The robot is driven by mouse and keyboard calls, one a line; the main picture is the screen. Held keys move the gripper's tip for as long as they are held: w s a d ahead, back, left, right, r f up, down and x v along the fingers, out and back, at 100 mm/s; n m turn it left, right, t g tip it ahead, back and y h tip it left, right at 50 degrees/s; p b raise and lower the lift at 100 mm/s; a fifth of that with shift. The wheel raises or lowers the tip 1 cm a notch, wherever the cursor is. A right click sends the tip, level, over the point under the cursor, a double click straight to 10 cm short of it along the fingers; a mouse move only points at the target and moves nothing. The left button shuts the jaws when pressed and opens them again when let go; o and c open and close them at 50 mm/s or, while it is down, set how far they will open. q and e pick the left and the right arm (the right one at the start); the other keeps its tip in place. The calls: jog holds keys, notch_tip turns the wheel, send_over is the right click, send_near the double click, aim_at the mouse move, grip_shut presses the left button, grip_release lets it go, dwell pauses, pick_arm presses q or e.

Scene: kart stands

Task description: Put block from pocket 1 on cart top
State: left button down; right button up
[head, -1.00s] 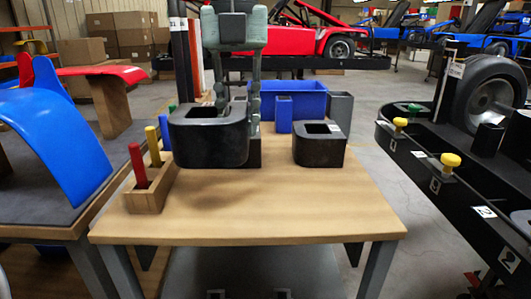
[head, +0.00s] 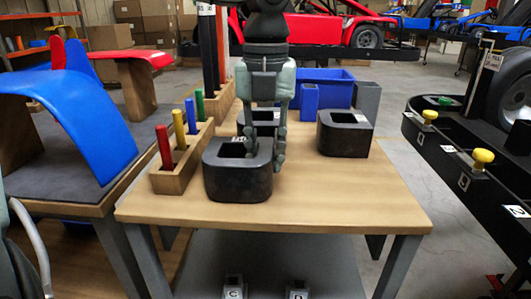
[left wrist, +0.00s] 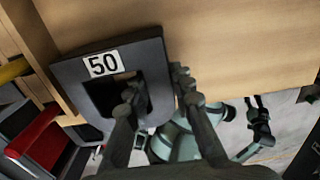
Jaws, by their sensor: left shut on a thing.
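A black block (head: 237,180) with a square hole is at the front left part of the wooden cart top (head: 330,207). It looks upright and at the level of the top; whether its base touches the wood is hard to tell. My left gripper (head: 262,150) is shut on its right wall, with one finger in the hole and one outside. In the left wrist view the block (left wrist: 140,52) bears a label "50". A small gripper-like part of mine, likely my right gripper (left wrist: 256,112), shows at the right there; its jaws are too small to read.
A second black block (head: 343,140) stands at the right, and another (head: 262,116) behind my gripper. A wooden rack (head: 178,178) with coloured pegs is at the left. A blue bin (head: 330,88) stands at the back. The front right cart top is clear. A black kart stand (head: 445,160) is at the right.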

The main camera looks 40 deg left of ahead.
pick_arm(q)
jog(key=c, duration=1.3)
grip_release()
pick_arm(e)
jog(key=shift+r, duration=0.4)
pick_arm(q)
jog(key=shift+r, duration=0.1)
notch_tip(320, 180, up, 12)
jog(key=shift+f+p, duration=0.1)
jog(key=shift+p, duration=0.3)
pick_arm(e)
jog(key=shift+x, duration=1.15)
